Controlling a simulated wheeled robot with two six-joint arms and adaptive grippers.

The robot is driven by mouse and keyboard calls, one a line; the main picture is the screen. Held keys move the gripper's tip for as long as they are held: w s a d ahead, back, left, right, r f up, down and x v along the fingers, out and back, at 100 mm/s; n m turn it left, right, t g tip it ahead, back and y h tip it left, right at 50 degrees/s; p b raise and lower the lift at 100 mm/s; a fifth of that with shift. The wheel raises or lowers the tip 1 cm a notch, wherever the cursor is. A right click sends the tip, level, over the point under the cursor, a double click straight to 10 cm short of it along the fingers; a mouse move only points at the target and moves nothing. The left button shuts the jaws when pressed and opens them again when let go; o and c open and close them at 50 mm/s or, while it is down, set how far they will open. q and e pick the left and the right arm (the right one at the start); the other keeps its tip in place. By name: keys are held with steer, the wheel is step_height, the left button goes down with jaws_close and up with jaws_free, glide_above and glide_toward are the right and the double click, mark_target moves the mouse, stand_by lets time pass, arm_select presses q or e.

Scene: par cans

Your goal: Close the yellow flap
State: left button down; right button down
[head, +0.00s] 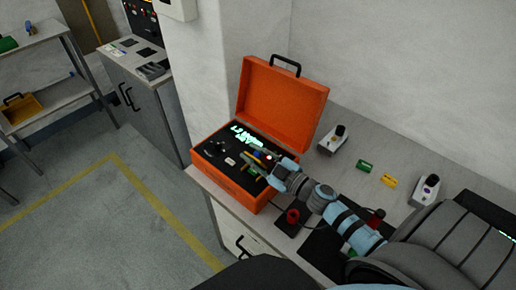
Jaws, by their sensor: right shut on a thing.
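An orange case (284,103) stands open on the workbench, its lid tilted back. Inside is a black panel (222,163) with a glowing green display and small controls. My right gripper (262,161) reaches into the case from the right, over the right part of the panel. Small yellow parts show at its fingertips, and one of them seems to be the yellow flap (248,171). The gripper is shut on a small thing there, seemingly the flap. The gripper hides most of this spot, so the flap's exact angle cannot be told. My left gripper is out of view.
A red knob on a dark base (293,216) stands close under my right arm. On the bench (345,176) are a white-and-black device (333,139), a green card (364,166), a yellow card (388,180) and another device (426,189). A wall rises behind.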

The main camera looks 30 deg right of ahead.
steer(key=shift+s+a+f+n, duration=0.2)
steer(key=shift+a+n, duration=0.35)
steer(key=shift+n, duration=0.65)
steer(key=c, duration=1.6)
jaws_free()
steer(key=shift+o, duration=0.2)
steer(key=shift+f, duration=0.1)
steer(key=shift+s+d, duration=0.1)
steer(key=shift+s, duration=0.05)
steer(key=v, duration=1.1)
steer(key=shift+s, duration=0.35)
steer(key=shift+d, duration=0.1)
